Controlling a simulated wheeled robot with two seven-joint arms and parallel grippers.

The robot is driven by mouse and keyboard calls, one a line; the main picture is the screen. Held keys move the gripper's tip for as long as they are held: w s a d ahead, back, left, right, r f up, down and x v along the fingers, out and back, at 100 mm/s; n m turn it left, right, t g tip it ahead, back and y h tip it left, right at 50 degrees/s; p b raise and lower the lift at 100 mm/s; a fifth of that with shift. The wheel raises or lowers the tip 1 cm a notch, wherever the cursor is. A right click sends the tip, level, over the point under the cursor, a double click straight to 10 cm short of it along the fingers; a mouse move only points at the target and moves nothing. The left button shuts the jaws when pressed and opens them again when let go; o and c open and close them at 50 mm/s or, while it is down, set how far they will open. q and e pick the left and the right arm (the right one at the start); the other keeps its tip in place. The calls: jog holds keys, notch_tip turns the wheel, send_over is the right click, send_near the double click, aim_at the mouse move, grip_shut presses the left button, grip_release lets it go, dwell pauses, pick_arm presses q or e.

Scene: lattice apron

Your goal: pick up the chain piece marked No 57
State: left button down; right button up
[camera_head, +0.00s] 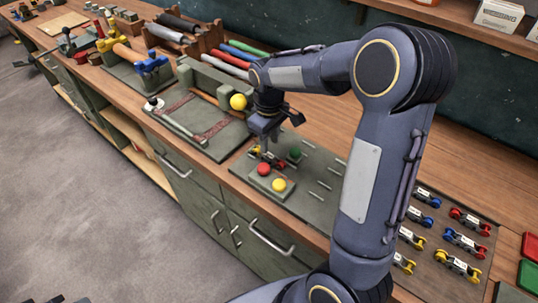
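Several small chain pieces with red, blue and yellow ends and white labels lie in rows on a brown mat at the lower right, among them a red one (470,222), a blue one (464,241) and a yellow one (457,266). The labels are too small to read, so I cannot tell which is No 57. My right gripper (265,148) points down over a grey-green board, at a small dark, red and yellow piece (270,158). Whether its fingers are closed on this piece is unclear. Dark shapes at the bottom left edge may be my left gripper (68,299).
My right arm hides part of the mat. Red (531,246) and green (528,274) trays stand at the right edge. Tool racks line the back left.

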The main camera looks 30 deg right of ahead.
aim_at(269, 154)
notch_tip(269, 154, down, 6)
jog(key=shift+w+r+p, duration=0.1)
jog(key=shift+r+p, duration=0.1)
jog(key=shift+p, duration=0.4)
grip_shut()
